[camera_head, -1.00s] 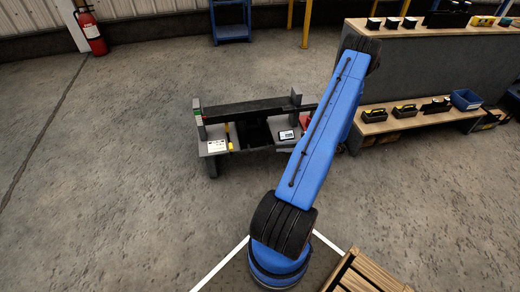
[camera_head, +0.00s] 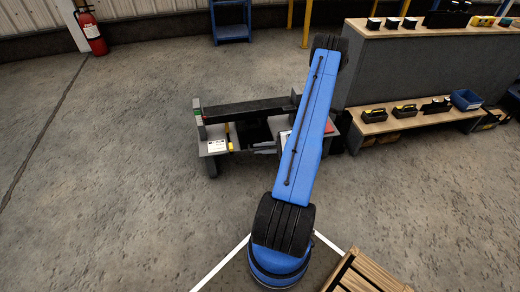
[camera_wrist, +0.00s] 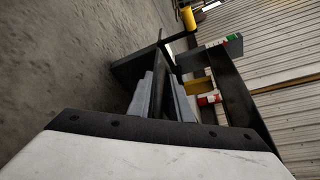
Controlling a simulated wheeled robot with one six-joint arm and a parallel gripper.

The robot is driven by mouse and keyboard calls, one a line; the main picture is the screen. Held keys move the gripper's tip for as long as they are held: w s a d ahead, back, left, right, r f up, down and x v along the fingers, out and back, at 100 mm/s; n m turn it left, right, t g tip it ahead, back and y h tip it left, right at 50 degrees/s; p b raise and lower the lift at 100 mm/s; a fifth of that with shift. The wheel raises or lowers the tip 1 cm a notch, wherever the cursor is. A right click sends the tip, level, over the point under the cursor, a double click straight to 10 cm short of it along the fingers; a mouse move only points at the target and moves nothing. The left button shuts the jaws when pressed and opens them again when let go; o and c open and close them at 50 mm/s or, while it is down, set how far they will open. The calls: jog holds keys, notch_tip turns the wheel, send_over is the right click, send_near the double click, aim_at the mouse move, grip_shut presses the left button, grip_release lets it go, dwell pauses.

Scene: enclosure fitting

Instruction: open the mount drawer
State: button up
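A small grey workbench (camera_head: 215,134) with a dark raised bar (camera_head: 248,109) stands on the floor in the head view. A dark recess (camera_head: 254,134) lies in its middle; I cannot tell which part is the mount drawer. My gripper reaches the bench from the right, mostly behind my blue arm; only a pale tip shows by the recess. In the wrist view my gripper (camera_wrist: 162,86) has its two grey fingers apart. Dark bench panels (camera_wrist: 142,64) lie just beyond them; contact is unclear.
A white card (camera_head: 217,146) and a yellow-handled item (camera_head: 229,137) are on the bench's left. A wooden pallet (camera_head: 362,274) is at front right.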

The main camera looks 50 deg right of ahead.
grip_shut()
jog(key=s+a, duration=0.9)
jog(key=s, duration=0.4)
jog(key=shift+s+a, duration=0.25)
jog(key=shift+s, duration=0.15)
grip_release()
jog(key=shift+d, duration=0.1)
jog(key=v, duration=1.7)
jog(key=shift+s, duration=0.2)
jog(key=shift+d, duration=0.1)
